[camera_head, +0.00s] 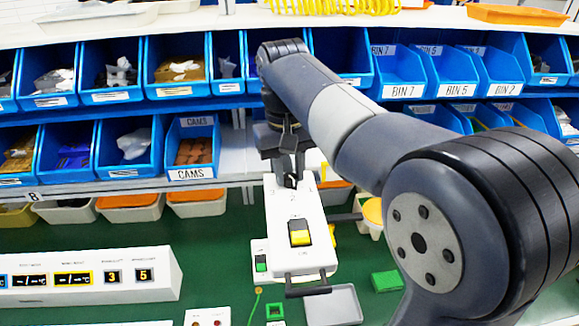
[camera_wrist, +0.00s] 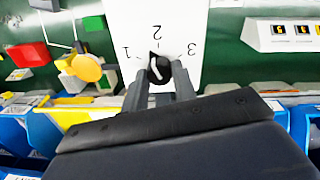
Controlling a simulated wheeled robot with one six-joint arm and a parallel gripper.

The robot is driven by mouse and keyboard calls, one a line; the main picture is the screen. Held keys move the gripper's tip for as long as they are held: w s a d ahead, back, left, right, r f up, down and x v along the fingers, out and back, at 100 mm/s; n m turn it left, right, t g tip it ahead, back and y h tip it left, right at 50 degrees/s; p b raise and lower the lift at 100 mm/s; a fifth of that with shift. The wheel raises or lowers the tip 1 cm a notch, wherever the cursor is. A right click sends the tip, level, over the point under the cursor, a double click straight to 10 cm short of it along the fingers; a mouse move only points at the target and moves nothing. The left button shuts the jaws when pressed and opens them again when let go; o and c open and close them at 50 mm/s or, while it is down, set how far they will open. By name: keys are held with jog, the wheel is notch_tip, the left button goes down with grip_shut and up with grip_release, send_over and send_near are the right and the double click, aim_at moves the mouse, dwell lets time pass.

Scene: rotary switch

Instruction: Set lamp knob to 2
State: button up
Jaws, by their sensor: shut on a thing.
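The lamp knob (camera_wrist: 156,66) is black with a white line and sits on a white panel (camera_wrist: 180,22) marked 1, 2 and 3. In the wrist view its tip points up, close to the 2. My gripper (camera_wrist: 159,78) has one finger on each side of the knob and is shut on it. In the head view the white lamp box (camera_head: 290,262) stands below my gripper (camera_head: 291,178), which covers most of the knob. A yellow rocker switch (camera_head: 299,232) is on the box's front part.
Blue bins (camera_head: 128,152) fill the shelves behind. A white display console (camera_head: 90,278) stands at the left on the green table (camera_head: 215,245). A grey tray (camera_head: 333,305) and a green block (camera_head: 386,281) lie near the box. A dark bar handle (camera_head: 308,290) juts from its front.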

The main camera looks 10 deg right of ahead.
aim_at(287, 175)
jog(key=shift+m, duration=2.3)
jog(key=o, duration=1)
jog(key=shift+r, duration=0.1)
jog(key=r, duration=1)
jog(key=shift+w+a+r, duration=0.1)
jog(key=shift+a+r, duration=0.15)
jog(key=shift+r, duration=0.1)
jog(key=shift+f, duration=0.15)
jog(key=f, duration=1)
jog(key=shift+d+f, duration=0.25)
jog(key=shift+f, duration=0.05)
